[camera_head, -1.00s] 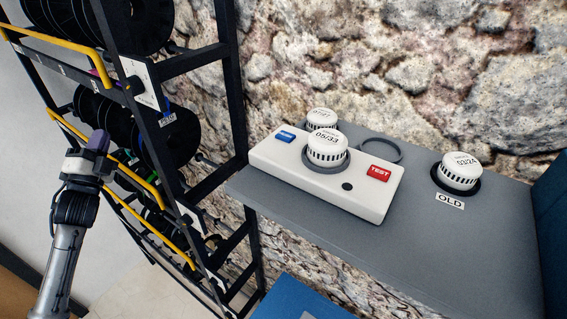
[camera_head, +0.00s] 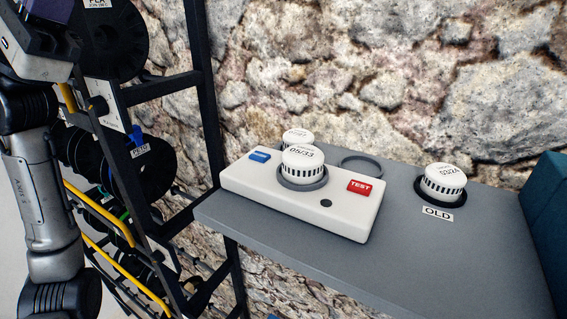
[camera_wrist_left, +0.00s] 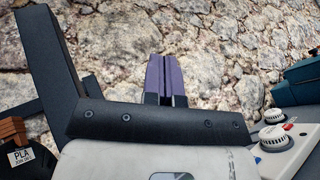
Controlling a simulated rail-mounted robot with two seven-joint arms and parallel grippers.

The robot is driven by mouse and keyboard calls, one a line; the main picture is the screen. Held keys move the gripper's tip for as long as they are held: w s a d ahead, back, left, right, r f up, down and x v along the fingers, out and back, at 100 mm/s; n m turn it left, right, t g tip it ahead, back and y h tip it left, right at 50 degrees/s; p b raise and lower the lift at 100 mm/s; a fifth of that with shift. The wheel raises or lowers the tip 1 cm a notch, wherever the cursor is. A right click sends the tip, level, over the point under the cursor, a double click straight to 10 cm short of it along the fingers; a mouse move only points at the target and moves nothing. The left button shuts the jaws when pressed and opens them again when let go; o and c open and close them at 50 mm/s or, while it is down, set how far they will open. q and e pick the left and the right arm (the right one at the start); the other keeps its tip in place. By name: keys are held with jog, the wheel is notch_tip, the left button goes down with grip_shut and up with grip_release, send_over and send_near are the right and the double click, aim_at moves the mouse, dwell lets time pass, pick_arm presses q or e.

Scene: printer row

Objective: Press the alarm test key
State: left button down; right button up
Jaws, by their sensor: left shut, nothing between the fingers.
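The white alarm box (camera_head: 333,220) lies on a grey shelf. Its red TEST key (camera_head: 360,187) is at the right, and a blue key (camera_head: 259,156) is at the left. A white round detector (camera_head: 303,166) marked 05/33 sits in the ring between them. In the left wrist view part of the alarm box (camera_wrist_left: 293,150) shows at the lower right. My left gripper (camera_wrist_left: 166,78) is shut and empty, with purple fingers against the stone wall, well apart from the box. In the head view its arm is at the upper left edge. My right gripper is not in view.
The grey shelf (camera_head: 440,275) also bears a second detector (camera_head: 297,137) behind the box, an empty ring (camera_head: 362,166), and a detector (camera_head: 443,184) above an OLD label (camera_head: 437,213). A black spool rack (camera_head: 213,100) stands left. A teal object (camera_head: 546,200) borders the right.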

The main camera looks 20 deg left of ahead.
pick_arm(q)
jog(key=d+r+m+g+y, duration=0.2)
jog(key=d+m+g+y, duration=0.3)
jog(key=d, duration=1.1)
jog(key=m+t+y+p, duration=0.2)
jog(key=m+y+p, duration=0.2)
jog(key=y, duration=1.2)
send_over(355, 184)
notch_tip(355, 184, down, 12)
jog(key=shift+f, duration=0.15)
jog(key=shift+f, duration=0.1)
notch_tip(355, 184, down, 6)
jog(key=b, duration=0.5)
jog(key=shift+s+f, duration=0.1)
jog(key=shift+f, duration=0.15)
jog(key=shift+f+b, duration=0.85)
jog(key=shift+f, duration=0.2)
